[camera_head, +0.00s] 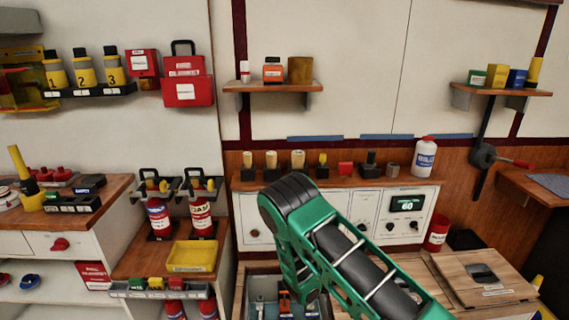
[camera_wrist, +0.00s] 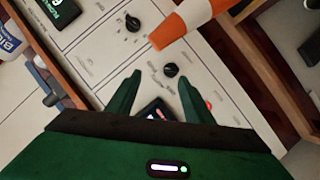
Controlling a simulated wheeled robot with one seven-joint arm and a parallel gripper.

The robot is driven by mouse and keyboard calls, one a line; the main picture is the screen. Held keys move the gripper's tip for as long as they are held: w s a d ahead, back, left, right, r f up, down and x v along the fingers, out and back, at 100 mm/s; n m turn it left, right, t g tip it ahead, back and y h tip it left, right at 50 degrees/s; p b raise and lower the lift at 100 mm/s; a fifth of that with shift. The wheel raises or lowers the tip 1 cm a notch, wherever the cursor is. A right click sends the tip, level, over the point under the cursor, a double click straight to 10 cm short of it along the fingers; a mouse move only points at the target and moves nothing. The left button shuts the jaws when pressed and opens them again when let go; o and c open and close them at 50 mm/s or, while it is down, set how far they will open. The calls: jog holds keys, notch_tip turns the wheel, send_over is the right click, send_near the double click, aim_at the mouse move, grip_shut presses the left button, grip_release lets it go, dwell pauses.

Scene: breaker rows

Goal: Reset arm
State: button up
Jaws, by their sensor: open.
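My green arm (camera_head: 345,262) reaches up from the lower right in the head view, with its dark rounded joint (camera_head: 290,193) in front of the white control panel. From there a link bends down; my gripper is hidden or cannot be made out in that view. In the wrist view my gripper (camera_wrist: 159,75) is open, with its two green fingers apart and nothing held between them. The panel face (camera_wrist: 100,50) fills the space beyond the fingers. A black knob (camera_wrist: 170,70) shows just past the fingertips. A dark item (camera_wrist: 154,110) lies between the fingers farther down, partly hidden.
An orange-and-white object (camera_wrist: 187,28) crosses the upper wrist view near the fingers. The panel has a display (camera_head: 407,204) reading 60. A white bottle (camera_head: 425,158) stands on the shelf above. A yellow tray (camera_head: 193,256) lies left, and a wooden counter (camera_head: 440,285) lies right.

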jog(key=s+d+r+m+g+h, duration=0.2)
jog(key=d+r+m, duration=0.1)
jog(key=d+r, duration=0.4)
jog(key=s+d+r+m+g+h, duration=0.2)
jog(key=s+d+r+m+g, duration=0.15)
jog(key=d, duration=0.45)
jog(key=s+d+r+m+g+y, duration=0.1)
jog(key=s+d+r+m+g, duration=0.25)
jog(key=s+d+r, duration=0.65)
jog(key=s+r+m+g+y, duration=0.1)
jog(key=s+r+g+y, duration=0.1)
jog(key=s, duration=0.7)
jog(key=s+r+m+g+y, duration=0.1)
jog(key=s+r+g+y, duration=0.15)
jog(key=s, duration=0.75)
jog(key=s+a+r+y, duration=0.2)
jog(key=s+a, duration=0.1)
jog(key=s, duration=0.6)
jog(key=s+a+r+y, duration=0.1)
jog(key=s+a+r, duration=0.2)
jog(key=s, duration=0.7)
jog(key=shift+a+n+y, duration=0.3)
jog(key=shift+a+y, duration=0.05)
jog(key=shift+a, duration=0.1)
jog(key=shift+w, duration=0.1)
jog(key=shift+w+f+g, duration=0.25)
jog(key=shift+w+f, duration=0.05)
jog(key=shift+w, duration=0.3)
